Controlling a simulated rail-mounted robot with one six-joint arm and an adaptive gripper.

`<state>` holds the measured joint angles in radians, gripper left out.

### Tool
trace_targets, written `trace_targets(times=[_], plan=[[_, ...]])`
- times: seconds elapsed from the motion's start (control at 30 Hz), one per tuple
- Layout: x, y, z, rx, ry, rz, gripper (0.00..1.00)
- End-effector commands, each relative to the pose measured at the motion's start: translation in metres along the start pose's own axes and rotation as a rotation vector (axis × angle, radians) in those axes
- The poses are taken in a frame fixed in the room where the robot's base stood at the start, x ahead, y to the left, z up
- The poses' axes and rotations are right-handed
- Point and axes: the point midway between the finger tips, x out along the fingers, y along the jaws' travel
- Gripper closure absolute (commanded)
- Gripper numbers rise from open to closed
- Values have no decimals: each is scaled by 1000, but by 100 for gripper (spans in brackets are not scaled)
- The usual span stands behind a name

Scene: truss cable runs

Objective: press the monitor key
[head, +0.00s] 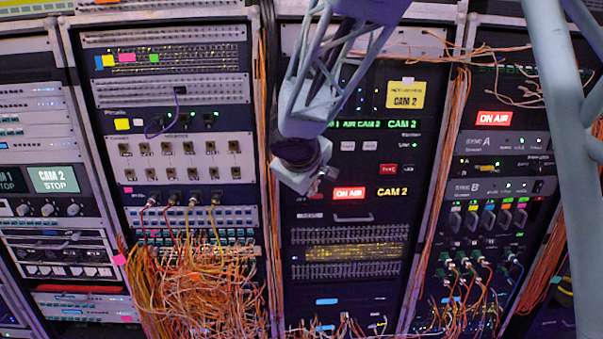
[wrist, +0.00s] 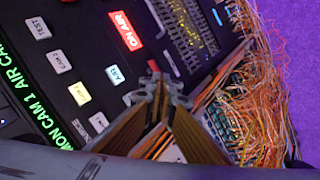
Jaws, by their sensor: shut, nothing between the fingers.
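In the wrist view, my gripper (wrist: 157,74) is shut and empty, its fingertips close together over the dark switcher panel (wrist: 100,22). Pale keys stand left of it: one marked TEST (wrist: 40,24), one marked CAM 2 (wrist: 60,61) and a yellowish lit one (wrist: 80,93). A bluish-white lit key (wrist: 115,74) is nearer the fingertips. I cannot tell which is the monitor key; my fingers may hide others. Green display text starting MON (wrist: 60,137) runs along the panel. In the head view, my gripper (head: 316,186) is in front of the panel's left side.
A red ON AIR sign (head: 349,193) and a red key (head: 388,169) are right of my gripper. Orange cables (head: 205,290) hang in a thick bundle at lower left, and more run along the rack post (head: 440,170). A pale truss tube (head: 560,150) crosses the right side.

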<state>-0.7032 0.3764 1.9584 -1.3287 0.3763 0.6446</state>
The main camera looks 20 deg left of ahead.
Motion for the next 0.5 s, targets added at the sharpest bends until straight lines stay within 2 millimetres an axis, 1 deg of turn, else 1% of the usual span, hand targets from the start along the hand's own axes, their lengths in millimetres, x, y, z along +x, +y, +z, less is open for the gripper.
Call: trace_targets(times=[0.03, 0.17, 0.5], plan=[[1, -3, -4, -8, 4, 0, 100], [2, -6, -8, -19, 9, 2, 100], [2, -6, -9, -20, 9, 2, 100]])
